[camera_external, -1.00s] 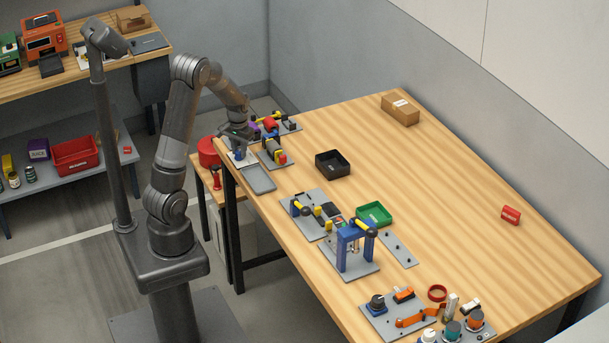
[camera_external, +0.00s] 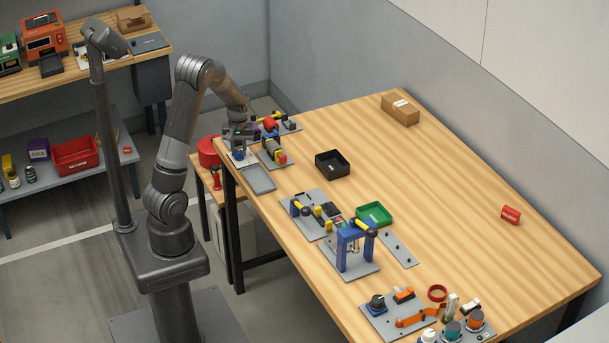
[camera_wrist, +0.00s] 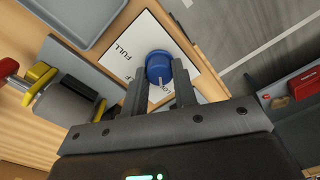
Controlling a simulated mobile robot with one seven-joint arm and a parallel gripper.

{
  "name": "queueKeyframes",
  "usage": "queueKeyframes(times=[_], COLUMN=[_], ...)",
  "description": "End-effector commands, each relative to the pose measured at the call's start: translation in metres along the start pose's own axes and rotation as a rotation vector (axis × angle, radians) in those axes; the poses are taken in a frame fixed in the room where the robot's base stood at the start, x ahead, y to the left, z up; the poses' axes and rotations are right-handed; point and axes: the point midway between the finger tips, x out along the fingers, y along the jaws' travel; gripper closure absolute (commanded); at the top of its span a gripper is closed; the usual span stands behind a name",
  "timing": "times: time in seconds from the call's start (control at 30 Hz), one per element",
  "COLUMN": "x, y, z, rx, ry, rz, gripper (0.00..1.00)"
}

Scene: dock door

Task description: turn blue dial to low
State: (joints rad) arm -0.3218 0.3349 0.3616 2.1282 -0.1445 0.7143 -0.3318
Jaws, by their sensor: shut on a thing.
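The blue dial (camera_wrist: 158,68) sits on a white label plate (camera_wrist: 133,36) in the wrist view. The word "FULL" reads on the plate, and other lettering beside the dial is partly covered. A pale pointer line shows on the dial. My gripper (camera_wrist: 160,88) is shut on the dial, with one finger on each side of it. In the outside view, the dial (camera_external: 239,155) is at the table's far left corner, and my gripper (camera_external: 239,146) points down over it.
A grey tray (camera_external: 261,178) lies beside the dial plate. A fixture with yellow and red parts (camera_external: 273,153) stands close to the right. A black bin (camera_external: 332,164) is further right.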

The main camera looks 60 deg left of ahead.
Motion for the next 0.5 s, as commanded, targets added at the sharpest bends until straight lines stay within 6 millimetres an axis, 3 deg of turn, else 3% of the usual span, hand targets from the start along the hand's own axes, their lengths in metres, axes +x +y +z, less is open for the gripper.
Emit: queueKeyframes(times=[0.37, 0.4, 0.5], x=[-0.0002, -0.0002, -0.0002], y=[0.0, 0.0, 0.0001], z=[0.0, 0.0, 0.0], rx=[-0.003, -0.003, -0.003], ry=[0.0, 0.0, 0.0], rz=[0.0, 0.0, 0.0], gripper=[0.97, 0.72, 0.64])
